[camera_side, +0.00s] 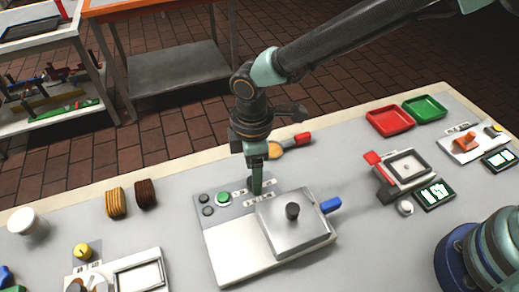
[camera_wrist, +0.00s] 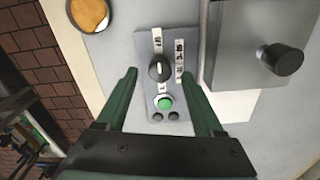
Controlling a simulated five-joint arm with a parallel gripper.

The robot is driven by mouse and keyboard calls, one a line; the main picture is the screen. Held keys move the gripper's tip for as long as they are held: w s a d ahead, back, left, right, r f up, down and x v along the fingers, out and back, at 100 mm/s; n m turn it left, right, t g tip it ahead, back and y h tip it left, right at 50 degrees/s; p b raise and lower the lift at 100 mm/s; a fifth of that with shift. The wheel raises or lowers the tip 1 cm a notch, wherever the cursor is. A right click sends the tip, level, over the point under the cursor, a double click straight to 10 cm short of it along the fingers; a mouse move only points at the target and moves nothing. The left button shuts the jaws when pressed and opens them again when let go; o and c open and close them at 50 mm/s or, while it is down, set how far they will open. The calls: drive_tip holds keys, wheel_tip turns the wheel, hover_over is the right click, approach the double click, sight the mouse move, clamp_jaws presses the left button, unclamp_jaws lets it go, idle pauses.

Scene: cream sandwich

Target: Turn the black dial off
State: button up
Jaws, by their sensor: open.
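The black dial (camera_wrist: 158,69) sits on a grey control panel (camera_wrist: 145,50), with a white pointer mark on it and white label strips beside it. In the wrist view it lies between the two green fingers of my gripper (camera_wrist: 160,74), which are spread apart and empty. I cannot tell whether a finger touches it. In the side view my gripper (camera_side: 256,189) points down at the panel (camera_side: 237,207) and hides the dial. The panel belongs to a silver machine (camera_side: 230,252) with a square metal lid.
A green button (camera_side: 222,197) and two small black knobs lie left of my gripper. The lid's black knob (camera_side: 292,211) and a blue handle (camera_side: 330,205) are to the right. A red-handled tool (camera_side: 290,145) lies behind. Red (camera_side: 390,121) and green (camera_side: 425,108) trays stand farther right.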

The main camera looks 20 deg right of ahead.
wheel_tip(320, 180, up, 10)
drive_tip(key=shift+r, duration=0.2)
idle(0.3)
drive_tip(key=w+d+r+m+t+y, duration=0.1)
drive_tip(key=d+r+m, duration=0.35)
drive_tip(key=d, duration=0.45)
drive_tip(key=d+r+m+t, duration=0.25)
drive_tip(key=d+r, duration=0.25)
drive_tip(key=d, duration=0.4)
drive_tip(key=s+d+m+t, duration=0.1)
drive_tip(key=s+d+m, duration=0.2)
drive_tip(key=d, duration=0.4)
drive_tip(key=s+d+m+t+h, duration=0.1)
drive_tip(key=s+d+m, duration=0.3)
drive_tip(key=d+m, duration=0.2)
drive_tip(key=shift+d+r, duration=0.45)
drive_tip(key=shift+d, duration=0.3)
